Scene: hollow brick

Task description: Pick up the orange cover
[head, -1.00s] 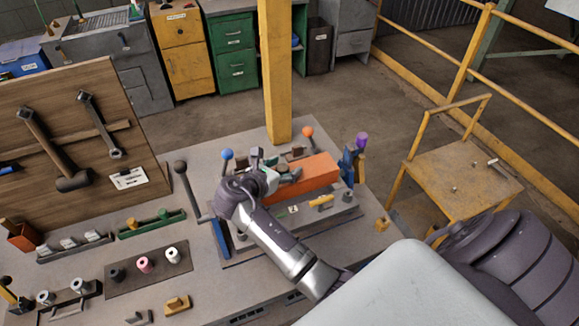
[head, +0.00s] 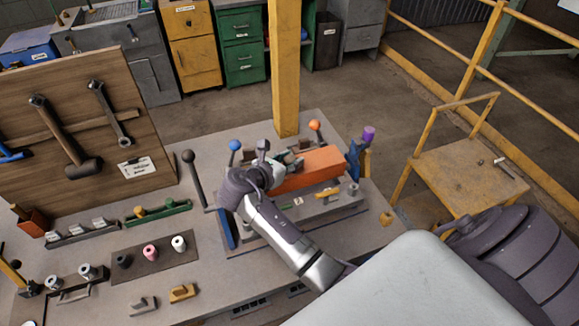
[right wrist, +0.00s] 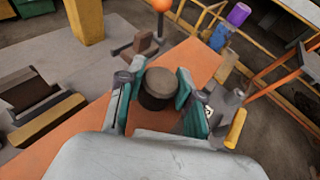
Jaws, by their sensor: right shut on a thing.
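The orange cover (head: 312,167) is a long block-shaped piece at the fixture on the bench, right of centre in the head view. It also fills much of the right wrist view (right wrist: 192,58). A dark round knob (right wrist: 158,90) stands up from it. My right gripper (right wrist: 160,82) has its teal-padded fingers on both sides of this knob and is shut on it. In the head view the right gripper (head: 282,167) is at the cover's left end, partly hidden by its own wrist. I cannot tell whether the cover is raised off the fixture. My left gripper is out of view.
Levers with a blue ball (head: 234,145), an orange ball (head: 314,125) and a purple knob (head: 369,132) stand around the fixture. A yellow post (head: 286,75) rises behind. A tool board (head: 85,180) stands at left. A yellow stand (head: 465,170) is at right.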

